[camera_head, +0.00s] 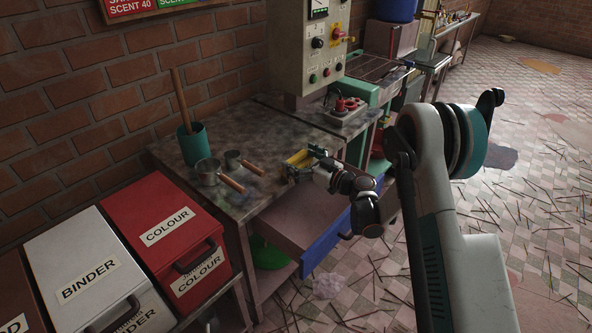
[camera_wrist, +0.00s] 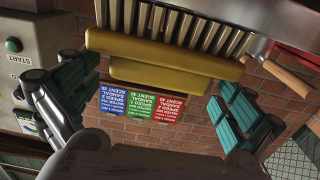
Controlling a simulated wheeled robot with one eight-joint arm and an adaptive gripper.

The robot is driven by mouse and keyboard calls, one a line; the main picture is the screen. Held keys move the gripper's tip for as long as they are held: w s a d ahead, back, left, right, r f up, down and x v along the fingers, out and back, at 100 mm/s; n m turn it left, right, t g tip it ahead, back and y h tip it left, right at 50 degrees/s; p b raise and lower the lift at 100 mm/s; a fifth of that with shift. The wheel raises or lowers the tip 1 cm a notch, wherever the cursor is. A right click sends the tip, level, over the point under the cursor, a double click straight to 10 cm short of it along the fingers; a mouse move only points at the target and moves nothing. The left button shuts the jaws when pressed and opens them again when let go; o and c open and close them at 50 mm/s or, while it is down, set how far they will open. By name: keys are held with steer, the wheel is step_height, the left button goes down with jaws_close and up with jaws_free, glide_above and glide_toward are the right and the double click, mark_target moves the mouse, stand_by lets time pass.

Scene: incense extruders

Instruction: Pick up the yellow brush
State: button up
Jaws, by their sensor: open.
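The yellow brush (camera_head: 299,158) lies at the front edge of the metal worktable (camera_head: 262,128). In the wrist view the brush (camera_wrist: 165,52) fills the upper middle, with its yellow back facing me and a row of pale bristles beyond it. My gripper (camera_wrist: 158,88) is open, its teal-padded fingers at the left and right of the brush with gaps between. In the head view my gripper (camera_head: 316,158) is right beside the brush, at the table's edge, and partly hides it. I cannot tell whether a finger touches it.
Two metal pots (camera_head: 208,172) with wooden handles and a teal cup (camera_head: 194,144) stand left on the table. A control box (camera_head: 309,45) rises behind. A drawer with a blue front (camera_head: 326,241) sticks out below. Red and white bins (camera_head: 166,226) stand at the left.

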mark_target(296, 155)
steer(key=shift+w+a, duration=0.3)
steer(key=shift+a, duration=0.1)
steer(key=shift+r, duration=0.1)
steer(key=c, duration=1.2)
steer(key=shift+o, duration=0.2)
step_height(296, 155, up, 20)
steer(key=p, duration=0.7)
